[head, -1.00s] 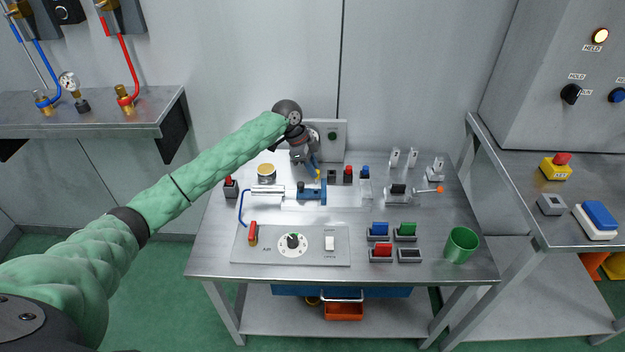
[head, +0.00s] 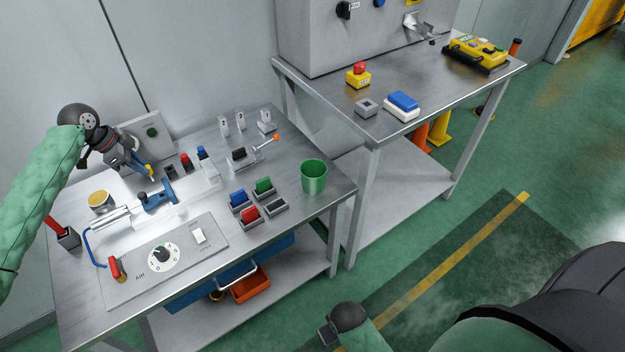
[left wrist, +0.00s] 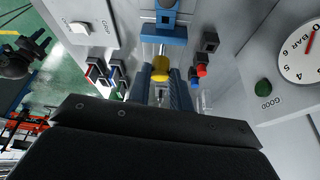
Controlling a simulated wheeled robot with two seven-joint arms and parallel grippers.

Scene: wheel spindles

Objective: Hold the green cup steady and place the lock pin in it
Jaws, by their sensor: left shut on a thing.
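The green cup (head: 313,177) stands upright and looks empty near the right front corner of the workbench. My left gripper (head: 146,170) is at the blue clamp fixture (head: 157,193), left of the cup. It is shut on the lock pin, whose yellow head (left wrist: 160,68) sits between the blue fingers in the left wrist view. A metal shaft runs from the yellow head towards the blue fixture; I cannot tell whether it is still in it. My right gripper (head: 326,336) is low at the bottom edge, in front of the bench; its fingers are too small to read.
A second table (head: 430,92) stands at the right.

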